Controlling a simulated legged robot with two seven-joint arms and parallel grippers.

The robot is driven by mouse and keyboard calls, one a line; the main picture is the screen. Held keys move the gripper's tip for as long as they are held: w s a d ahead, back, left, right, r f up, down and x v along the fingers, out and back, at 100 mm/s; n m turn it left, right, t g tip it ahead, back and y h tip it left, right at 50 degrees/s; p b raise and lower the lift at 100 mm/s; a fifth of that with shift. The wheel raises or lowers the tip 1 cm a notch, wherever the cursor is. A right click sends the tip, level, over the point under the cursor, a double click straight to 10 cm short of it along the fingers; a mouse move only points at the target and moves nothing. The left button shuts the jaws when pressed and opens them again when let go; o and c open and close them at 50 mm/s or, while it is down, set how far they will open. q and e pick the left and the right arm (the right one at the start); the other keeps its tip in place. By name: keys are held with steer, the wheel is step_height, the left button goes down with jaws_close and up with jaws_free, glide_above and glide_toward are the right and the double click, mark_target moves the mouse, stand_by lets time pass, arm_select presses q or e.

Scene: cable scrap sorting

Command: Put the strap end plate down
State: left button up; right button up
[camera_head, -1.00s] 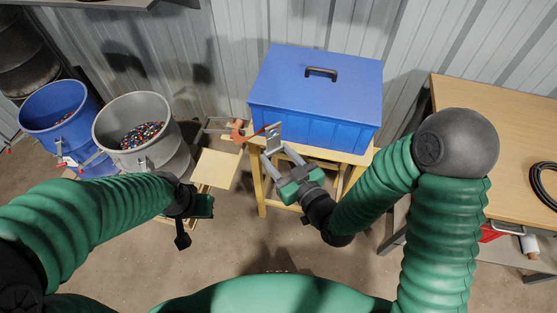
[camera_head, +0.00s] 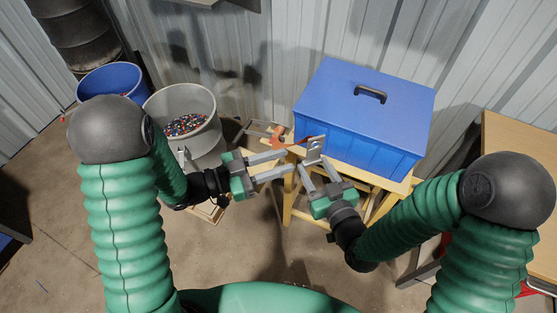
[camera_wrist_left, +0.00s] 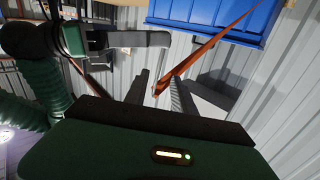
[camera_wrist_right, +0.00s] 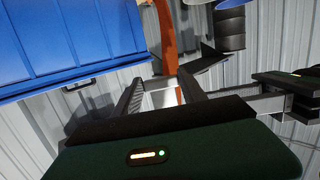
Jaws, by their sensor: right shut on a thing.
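The strap end plate (camera_head: 314,151) is a small silver plate with a hole, standing in front of the blue box. My right gripper (camera_head: 315,166) is shut on it and holds it raised; the plate also shows between the fingers in the right wrist view (camera_wrist_right: 161,98). An orange strap (camera_head: 298,141) runs from near the plate to the left; it appears in the left wrist view (camera_wrist_left: 205,52) and right wrist view (camera_wrist_right: 166,35). My left gripper (camera_head: 286,162) is open, just left of the plate, its fingers pointing right. The strap passes by its fingertips in the left wrist view.
A blue lidded box (camera_head: 365,105) stands on a wooden stand (camera_head: 400,187). A grey bin (camera_head: 206,143) with mixed granules and a blue drum (camera_head: 108,82) stand at the left. A workbench (camera_head: 520,140) is at the right. The metal wall closes off the back.

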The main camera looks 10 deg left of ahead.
mark_target(321, 150)
arm_select(q)
steer(key=x, duration=1.2)
steer(key=shift+s+d, duration=0.1)
jaws_close()
stand_by(0.8)
arm_select(e)
steer(key=o, duration=1.3)
steer(key=shift+c, duration=0.2)
